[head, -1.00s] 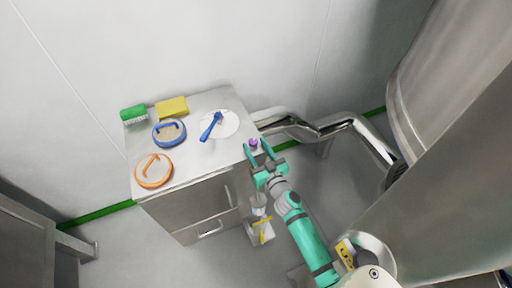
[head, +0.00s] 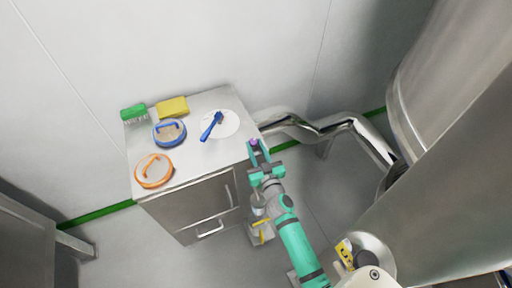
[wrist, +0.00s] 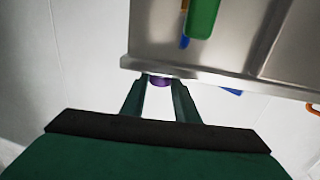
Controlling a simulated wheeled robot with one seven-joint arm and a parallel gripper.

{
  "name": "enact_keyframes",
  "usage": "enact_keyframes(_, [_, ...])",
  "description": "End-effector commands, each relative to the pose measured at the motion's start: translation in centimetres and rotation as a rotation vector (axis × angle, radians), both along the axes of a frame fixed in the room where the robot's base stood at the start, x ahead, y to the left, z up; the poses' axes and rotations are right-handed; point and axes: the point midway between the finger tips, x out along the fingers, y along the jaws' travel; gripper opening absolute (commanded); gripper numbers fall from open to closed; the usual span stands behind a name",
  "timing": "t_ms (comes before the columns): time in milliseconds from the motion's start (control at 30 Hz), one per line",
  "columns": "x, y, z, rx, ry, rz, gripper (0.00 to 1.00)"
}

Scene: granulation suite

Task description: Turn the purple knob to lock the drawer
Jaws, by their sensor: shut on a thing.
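The purple knob (head: 254,142) is at the right edge of the steel cabinet (head: 190,190). My gripper (head: 257,149) reaches it from the front right, and its two teal fingers are closed around the knob. In the wrist view the purple knob (wrist: 160,82) shows between the fingertips, just below the cabinet's steel edge. The gripper hides part of the knob, and I cannot tell its turn angle. A drawer-like front with a bar handle (head: 210,230) is low on the cabinet and looks shut.
The cabinet top holds a green brush (head: 133,112), a yellow sponge (head: 172,106), a blue-rimmed disc (head: 169,133), an orange-rimmed disc (head: 154,171) and a blue tool on a white disc (head: 232,124). Steel pipes (head: 335,128) and a large vessel (head: 455,90) stand to the right.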

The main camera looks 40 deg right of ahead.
Motion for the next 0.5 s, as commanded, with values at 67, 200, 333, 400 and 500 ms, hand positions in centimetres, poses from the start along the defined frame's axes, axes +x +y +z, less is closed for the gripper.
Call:
enact_keyframes(67, [0.09, 0.25, 0.0, 0.004, -0.004, -0.021, 0.05])
enact_keyframes(200, [0.13, 0.31, 0.02, 0.003, -0.003, -0.057, 0.05])
enact_keyframes(333, [0.18, 0.42, 0.02, 0.003, -0.002, -0.087, 0.05])
enact_keyframes(400, [0.17, 0.41, 0.04, 0.002, -0.003, -0.103, 0.05])
enact_keyframes(500, [0.22, 0.51, 0.04, 0.002, -0.003, -0.123, 0.05])
